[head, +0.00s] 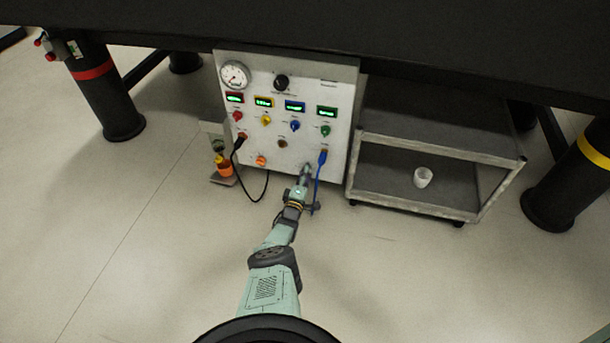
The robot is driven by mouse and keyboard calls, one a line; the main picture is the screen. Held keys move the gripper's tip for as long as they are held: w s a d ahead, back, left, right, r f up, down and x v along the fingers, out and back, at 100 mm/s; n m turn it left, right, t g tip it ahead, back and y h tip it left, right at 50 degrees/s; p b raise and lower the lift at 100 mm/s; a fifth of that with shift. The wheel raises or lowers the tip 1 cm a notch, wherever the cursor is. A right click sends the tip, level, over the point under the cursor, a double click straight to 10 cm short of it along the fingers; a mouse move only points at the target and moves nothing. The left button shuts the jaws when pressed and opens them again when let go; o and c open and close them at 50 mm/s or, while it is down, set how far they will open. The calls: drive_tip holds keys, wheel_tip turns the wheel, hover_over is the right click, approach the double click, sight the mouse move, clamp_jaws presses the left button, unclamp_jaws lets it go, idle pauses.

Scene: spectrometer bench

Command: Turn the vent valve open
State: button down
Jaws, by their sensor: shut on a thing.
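A pale control panel (340,72) stands under the dark bench top. My gripper (306,174) reaches up to the lower right of its face and is shut on a small part there. The part is mostly hidden by the fingers; from its place at the panel it looks to be the vent valve's handle, but its angle cannot be told. An orange knob (261,160) and a brown round fitting (283,143) sit to the left of my gripper, apart from it.
A blue cable (318,178) hangs close to the right of my gripper. A black cable (250,196) loops at the left. A grey cart (415,207) with a white cup (422,177) stands at the right. An orange container (224,168) is left of the panel. The front floor is clear.

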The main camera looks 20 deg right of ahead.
idle(0.3)
drive_tip(key=c, duration=1.2)
unclamp_jaws()
drive_tip(key=shift+v, duration=6)
